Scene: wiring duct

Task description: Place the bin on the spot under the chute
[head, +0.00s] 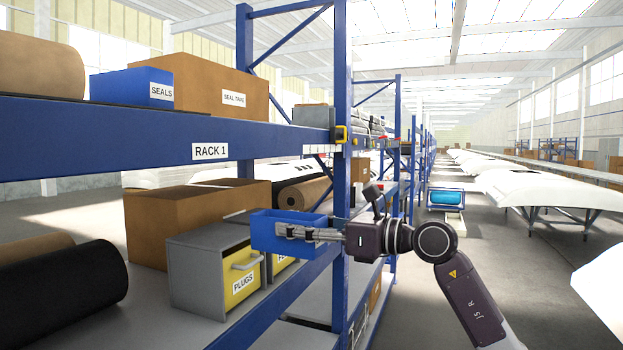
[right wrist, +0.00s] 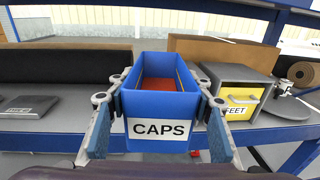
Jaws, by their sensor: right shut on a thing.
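A blue open-topped bin (head: 262,240) is held by my right gripper (head: 300,234) in front of the middle shelf of the rack. In the right wrist view the bin (right wrist: 158,104) is upright, with a white CAPS label towards me and something reddish inside. The two fingers of the right gripper (right wrist: 160,112) press on its left and right sides. I cannot make out a chute or a marked spot in either view. My left gripper is not in view.
A blue rack labelled RACK 1 (head: 285,143) stands on the left. Its middle shelf holds a grey PLUGS drawer box (head: 205,270), a cardboard box (head: 170,228) and a black roll (head: 62,290). A FEET drawer box (right wrist: 232,95) is behind the bin. The aisle on the right is open.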

